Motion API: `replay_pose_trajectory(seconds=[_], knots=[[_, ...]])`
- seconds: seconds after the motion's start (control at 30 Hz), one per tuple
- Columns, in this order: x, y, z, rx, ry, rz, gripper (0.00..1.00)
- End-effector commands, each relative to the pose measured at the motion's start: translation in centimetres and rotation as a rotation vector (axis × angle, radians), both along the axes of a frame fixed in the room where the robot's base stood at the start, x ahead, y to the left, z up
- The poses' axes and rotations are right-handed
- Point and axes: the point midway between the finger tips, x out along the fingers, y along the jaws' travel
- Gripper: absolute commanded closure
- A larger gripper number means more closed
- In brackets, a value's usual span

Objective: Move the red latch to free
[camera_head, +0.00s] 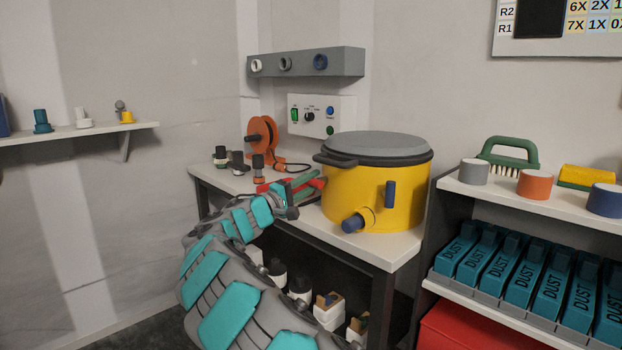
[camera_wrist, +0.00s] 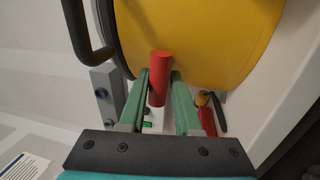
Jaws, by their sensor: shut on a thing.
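The red latch (camera_wrist: 160,75) is a short red bar in front of the yellow pot (camera_wrist: 215,40) in the wrist view. It stands between the two green fingers of my gripper (camera_wrist: 161,85), which are shut on it. In the head view my gripper (camera_head: 306,180) is at the left side of the yellow pot (camera_head: 362,195), above the bench. Red parts show around the fingers there, partly hidden by them. The latch's mount and its exact setting are hidden.
The pot has a grey lid (camera_head: 380,145) and blue-tipped fittings on its front. An orange reel (camera_head: 262,135) and several small fittings stand behind my gripper. A control panel (camera_head: 320,113) is on the wall. A shelf unit (camera_head: 450,183) with dust boxes stands close on the right.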

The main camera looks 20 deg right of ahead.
Motion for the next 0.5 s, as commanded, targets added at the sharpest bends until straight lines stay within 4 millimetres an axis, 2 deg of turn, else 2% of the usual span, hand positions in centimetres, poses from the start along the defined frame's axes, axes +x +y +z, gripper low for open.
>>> replay_pose_trajectory(seconds=[0.03, 0.5], knots=[[-0.19, -0.23, 0.52, -0.010, 0.012, -0.006, 1.00], [-0.11, -0.19, 0.36, -0.029, 0.063, -0.003, 1.00]])
